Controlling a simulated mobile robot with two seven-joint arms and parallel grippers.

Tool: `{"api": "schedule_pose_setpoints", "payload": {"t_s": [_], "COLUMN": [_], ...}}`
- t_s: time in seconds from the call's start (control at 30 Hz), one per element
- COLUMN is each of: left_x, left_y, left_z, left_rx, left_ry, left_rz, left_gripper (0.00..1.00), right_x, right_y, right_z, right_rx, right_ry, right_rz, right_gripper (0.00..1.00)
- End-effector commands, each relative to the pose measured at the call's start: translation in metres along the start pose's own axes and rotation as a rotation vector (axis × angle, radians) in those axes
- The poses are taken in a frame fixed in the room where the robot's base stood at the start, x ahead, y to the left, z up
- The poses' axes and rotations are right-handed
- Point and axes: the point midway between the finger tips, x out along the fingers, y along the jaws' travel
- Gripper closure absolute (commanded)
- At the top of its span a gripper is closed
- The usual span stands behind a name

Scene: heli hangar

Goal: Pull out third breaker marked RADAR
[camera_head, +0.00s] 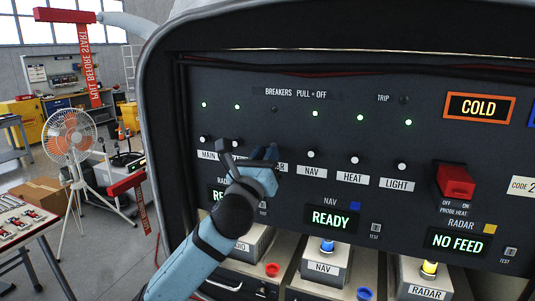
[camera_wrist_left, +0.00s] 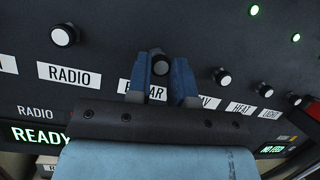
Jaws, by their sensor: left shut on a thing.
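My left gripper (camera_head: 262,154) reaches up to the breaker row on the dark panel (camera_head: 235,75). In the left wrist view its two blue fingers (camera_wrist_left: 160,76) are shut on the dark round RADAR breaker knob (camera_wrist_left: 160,63), one at each side. The white RADAR label (camera_wrist_left: 156,92) is partly covered by a finger. In the head view the gripper hides most of that knob and label. The lamp (camera_head: 274,109) above this breaker is dark, while the other lamps in that row are green. My right gripper is not in view.
A red switch cover (camera_head: 456,181) juts out at the right. The RADAR display (camera_head: 458,241) reads NO FEED. A fan (camera_head: 73,138) stands on the floor at the left.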

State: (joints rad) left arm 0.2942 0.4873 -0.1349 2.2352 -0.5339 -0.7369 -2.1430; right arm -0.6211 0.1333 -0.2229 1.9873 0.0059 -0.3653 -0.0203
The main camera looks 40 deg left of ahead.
Motion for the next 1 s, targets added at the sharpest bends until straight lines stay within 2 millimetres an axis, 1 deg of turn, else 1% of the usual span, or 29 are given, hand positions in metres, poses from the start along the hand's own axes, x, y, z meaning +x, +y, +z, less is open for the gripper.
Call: {"api": "schedule_pose_setpoints", "payload": {"t_s": [0.03, 0.07, 0.33, 0.47, 0.57, 0.93, 0.97, 1.0], "left_x": [-0.001, -0.001, -0.001, -0.011, -0.028, -0.119, -0.116, -0.117], "left_y": [-0.001, -0.001, -0.001, 0.0, 0.0, 0.0, -0.001, -0.001], "left_z": [-0.002, -0.002, -0.001, -0.003, -0.004, -0.004, 0.003, 0.005], "left_rx": [-0.001, -0.001, -0.001, 0.0, 0.0, 0.0, -0.003, -0.004], "left_ry": [0.003, 0.003, 0.002, 0.003, 0.003, 0.005, 0.006, 0.006], "left_rz": [-0.002, -0.002, -0.001, -0.002, -0.003, -0.003, 0.0, 0.002], "left_gripper": [0.72, 0.68, 0.68, 0.68, 0.68, 0.68, 0.68, 0.68], "right_x": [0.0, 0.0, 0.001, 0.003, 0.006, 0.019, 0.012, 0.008], "right_y": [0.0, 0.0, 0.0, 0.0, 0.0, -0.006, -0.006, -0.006], "right_z": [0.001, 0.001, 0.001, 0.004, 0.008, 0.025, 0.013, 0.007], "right_rx": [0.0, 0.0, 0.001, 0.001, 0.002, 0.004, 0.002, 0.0], "right_ry": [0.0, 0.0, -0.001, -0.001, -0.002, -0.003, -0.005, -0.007], "right_rz": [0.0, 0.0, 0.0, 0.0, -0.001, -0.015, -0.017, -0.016], "right_gripper": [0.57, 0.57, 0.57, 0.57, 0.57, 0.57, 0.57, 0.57]}}
